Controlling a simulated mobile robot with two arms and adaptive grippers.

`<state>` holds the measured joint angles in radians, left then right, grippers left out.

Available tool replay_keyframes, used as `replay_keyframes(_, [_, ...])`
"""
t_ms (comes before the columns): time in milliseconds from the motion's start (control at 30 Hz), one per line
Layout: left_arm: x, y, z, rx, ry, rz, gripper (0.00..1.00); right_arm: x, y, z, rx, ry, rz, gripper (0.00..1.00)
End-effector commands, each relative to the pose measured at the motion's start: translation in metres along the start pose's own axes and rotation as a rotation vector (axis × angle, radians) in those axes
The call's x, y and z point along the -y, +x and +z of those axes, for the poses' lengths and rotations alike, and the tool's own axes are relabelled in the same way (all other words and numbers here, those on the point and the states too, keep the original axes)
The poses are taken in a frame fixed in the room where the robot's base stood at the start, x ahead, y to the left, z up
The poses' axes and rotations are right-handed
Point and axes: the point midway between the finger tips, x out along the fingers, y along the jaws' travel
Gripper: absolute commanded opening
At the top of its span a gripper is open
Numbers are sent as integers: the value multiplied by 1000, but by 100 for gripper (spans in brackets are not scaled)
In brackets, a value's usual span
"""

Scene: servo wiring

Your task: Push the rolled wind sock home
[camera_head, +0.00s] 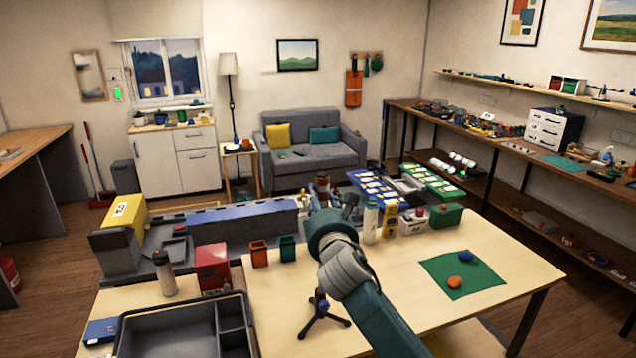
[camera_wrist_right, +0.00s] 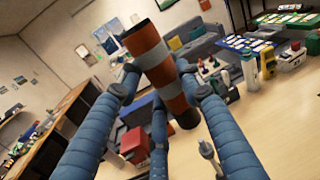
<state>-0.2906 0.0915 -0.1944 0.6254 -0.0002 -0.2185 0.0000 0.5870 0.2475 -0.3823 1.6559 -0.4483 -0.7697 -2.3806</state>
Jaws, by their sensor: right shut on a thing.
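The rolled wind sock (camera_wrist_right: 158,62) is an orange and white striped roll with dark ends. In the right wrist view it stands tilted between the blue fingers of my right gripper (camera_wrist_right: 163,82), which is shut on it. In the head view my right gripper (camera_head: 337,200) is over the far side of the table, and the roll (camera_head: 322,186) shows only as a small orange patch, mostly hidden. I cannot make out what the roll fits into, or whether its lower end touches anything. My left gripper is not in view.
A blue block (camera_head: 243,221), a red box (camera_head: 211,266) and small red and green bins stand left of my arm. A black tripod (camera_head: 322,318) stands beside my forearm. A bottle (camera_head: 370,221) and boxes are right of the gripper. The table is clear around the green mat (camera_head: 480,287).

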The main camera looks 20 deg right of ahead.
Motion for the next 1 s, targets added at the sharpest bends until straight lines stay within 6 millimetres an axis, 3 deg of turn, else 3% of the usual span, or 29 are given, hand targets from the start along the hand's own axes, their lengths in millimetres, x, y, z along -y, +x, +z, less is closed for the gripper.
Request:
replay_keyframes(67, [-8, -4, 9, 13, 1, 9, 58, -2, 5, 9, 0, 0, 2, 10])
replay_keyframes(267, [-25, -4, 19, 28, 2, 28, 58, -2, 6, 9, -1, -1, 3, 10])
replay_keyframes(667, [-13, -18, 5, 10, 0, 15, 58, -2, 5, 14, -3, -2, 2, 10])
replay_keyframes(700, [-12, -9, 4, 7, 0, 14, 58, -2, 5, 2, -4, -1, 1, 10])
replay_keyframes(1000, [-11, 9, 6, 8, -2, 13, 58, -2, 5, -28, -3, -1, 2, 10])
